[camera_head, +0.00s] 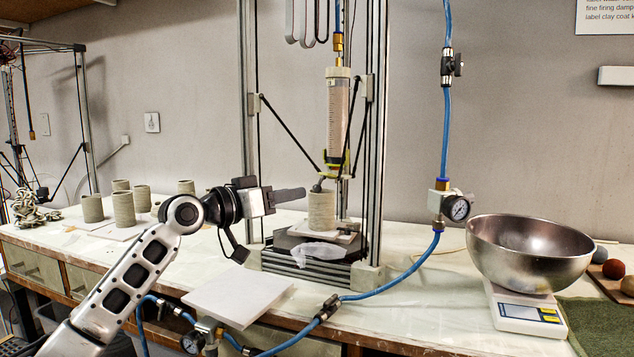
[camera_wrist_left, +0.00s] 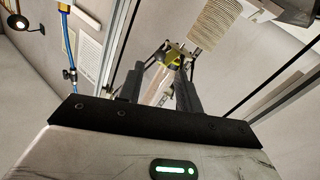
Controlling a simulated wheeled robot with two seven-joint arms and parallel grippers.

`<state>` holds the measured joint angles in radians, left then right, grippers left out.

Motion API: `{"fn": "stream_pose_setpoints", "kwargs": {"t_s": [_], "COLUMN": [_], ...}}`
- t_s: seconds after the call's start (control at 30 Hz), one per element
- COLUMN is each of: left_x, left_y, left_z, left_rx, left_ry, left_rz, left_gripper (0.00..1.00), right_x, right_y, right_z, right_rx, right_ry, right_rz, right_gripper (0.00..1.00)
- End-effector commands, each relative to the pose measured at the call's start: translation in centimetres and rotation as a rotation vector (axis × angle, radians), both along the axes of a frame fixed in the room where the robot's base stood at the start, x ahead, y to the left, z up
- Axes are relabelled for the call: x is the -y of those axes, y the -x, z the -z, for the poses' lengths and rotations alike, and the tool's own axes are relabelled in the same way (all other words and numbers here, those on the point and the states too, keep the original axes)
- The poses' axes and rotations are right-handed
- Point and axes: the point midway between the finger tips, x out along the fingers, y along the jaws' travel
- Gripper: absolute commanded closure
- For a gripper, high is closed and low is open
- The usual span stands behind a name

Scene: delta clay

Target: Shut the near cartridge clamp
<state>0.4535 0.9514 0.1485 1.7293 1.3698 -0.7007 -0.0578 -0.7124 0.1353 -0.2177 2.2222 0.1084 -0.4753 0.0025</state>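The clay cartridge (camera_head: 338,115) is a clear upright tube with pinkish filling, hanging in the tall delta printer frame. A yellow fitting (camera_head: 334,171) sits at its lower end, above a ribbed clay cylinder (camera_head: 321,211). I cannot tell a clamp's open or shut state here. My left gripper (camera_head: 303,193) points right, just left of the clay cylinder and below the yellow fitting, apparently apart from both. In the left wrist view its two dark fingers (camera_wrist_left: 160,72) are spread with nothing gripped. The yellow fitting (camera_wrist_left: 174,54) and cartridge (camera_wrist_left: 155,84) show beyond and between them. My right gripper is out of view.
The printer's uprights (camera_head: 375,120) and slanted black rods flank the cartridge. A blue hose with a gauge (camera_head: 457,208) loops in front. A white board (camera_head: 238,294) lies at the front. A steel bowl (camera_head: 528,248) stands on a scale at right; clay cylinders (camera_head: 124,208) stand at left.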

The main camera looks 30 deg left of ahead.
Motion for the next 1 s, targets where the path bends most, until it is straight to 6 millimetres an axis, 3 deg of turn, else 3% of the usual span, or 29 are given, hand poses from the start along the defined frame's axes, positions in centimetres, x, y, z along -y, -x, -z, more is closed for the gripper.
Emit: {"fn": "stream_pose_setpoints", "kwargs": {"t_s": [0.2, 0.4, 0.8, 0.93, 1.0], "left_x": [1.3, 2.1, 2.3, 2.3, 2.3], "left_y": [-4.4, -6.8, -7.6, -7.6, -7.6], "left_z": [-0.4, -0.2, 0.0, 0.0, 0.0], "left_rx": [0.003, 0.002, 0.001, 0.000, 0.000], "left_ry": [0.005, 0.002, -0.002, -0.001, -0.001], "left_rz": [0.000, 0.000, 0.000, 0.000, 0.000], "left_gripper": [0.65, 0.65, 0.65, 0.98, 1.00], "right_x": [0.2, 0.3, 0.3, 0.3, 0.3], "right_y": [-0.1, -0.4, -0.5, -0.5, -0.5], "right_z": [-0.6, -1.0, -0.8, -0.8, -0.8], "right_rx": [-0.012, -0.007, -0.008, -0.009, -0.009], "right_ry": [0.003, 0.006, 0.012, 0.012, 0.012], "right_rz": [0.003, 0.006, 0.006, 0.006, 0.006], "right_gripper": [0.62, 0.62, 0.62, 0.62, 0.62]}}
